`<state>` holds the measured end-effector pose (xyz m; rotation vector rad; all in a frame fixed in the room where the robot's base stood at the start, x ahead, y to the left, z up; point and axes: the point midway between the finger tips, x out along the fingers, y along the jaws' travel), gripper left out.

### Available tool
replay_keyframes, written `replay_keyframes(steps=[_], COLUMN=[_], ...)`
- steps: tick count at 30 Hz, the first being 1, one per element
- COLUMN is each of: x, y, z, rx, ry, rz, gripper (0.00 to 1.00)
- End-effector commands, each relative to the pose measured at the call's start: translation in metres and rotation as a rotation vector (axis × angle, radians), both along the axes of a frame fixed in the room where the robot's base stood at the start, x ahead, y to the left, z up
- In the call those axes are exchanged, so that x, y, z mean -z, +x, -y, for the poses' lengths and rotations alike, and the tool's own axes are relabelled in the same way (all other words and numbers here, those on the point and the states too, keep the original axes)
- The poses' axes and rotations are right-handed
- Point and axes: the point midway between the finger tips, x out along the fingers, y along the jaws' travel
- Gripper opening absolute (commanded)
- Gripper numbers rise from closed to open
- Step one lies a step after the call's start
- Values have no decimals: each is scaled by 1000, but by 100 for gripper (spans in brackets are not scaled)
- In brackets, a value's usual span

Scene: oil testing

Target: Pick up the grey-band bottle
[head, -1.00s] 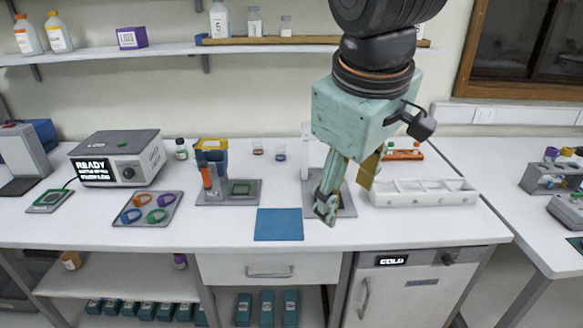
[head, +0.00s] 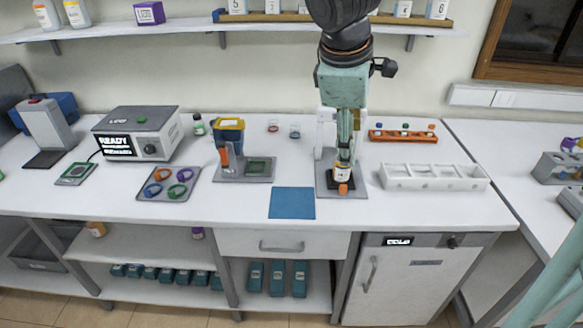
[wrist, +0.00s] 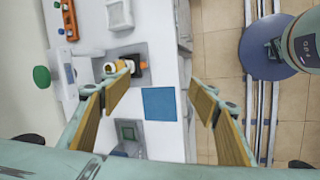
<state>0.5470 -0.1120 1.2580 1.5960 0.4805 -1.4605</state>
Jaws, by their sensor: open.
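My gripper (head: 344,152) hangs in front of the wall shelf, over the back part of the bench; it also shows in the wrist view (wrist: 160,88), where its two fingers are wide apart with nothing between them. A small bottle with a white label (head: 342,175) appears just below the gripper in the head view, on a grey plate (head: 328,189), with an orange part in front. In the wrist view the bottle (wrist: 122,66) is beyond the left fingertip, apart from it. I cannot make out a grey band on any bottle.
A blue mat (head: 292,203) lies left of the plate, and a white compartment tray (head: 434,184) stands right of it. An orange rack (head: 403,137) is behind. A coloured-ring tray (head: 168,190) and a READY machine (head: 137,132) stand left. The bench's front strip is clear.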

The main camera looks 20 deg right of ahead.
Motion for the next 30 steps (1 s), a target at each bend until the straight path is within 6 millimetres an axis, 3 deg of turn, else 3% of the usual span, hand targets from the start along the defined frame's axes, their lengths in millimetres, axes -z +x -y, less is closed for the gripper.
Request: replay_keyframes(steps=[14,30], x=[20,62], y=[69,138], z=[23,44], rx=[-252,-553], ry=[-100,-191], rz=[-104,-223], gripper=[55,55])
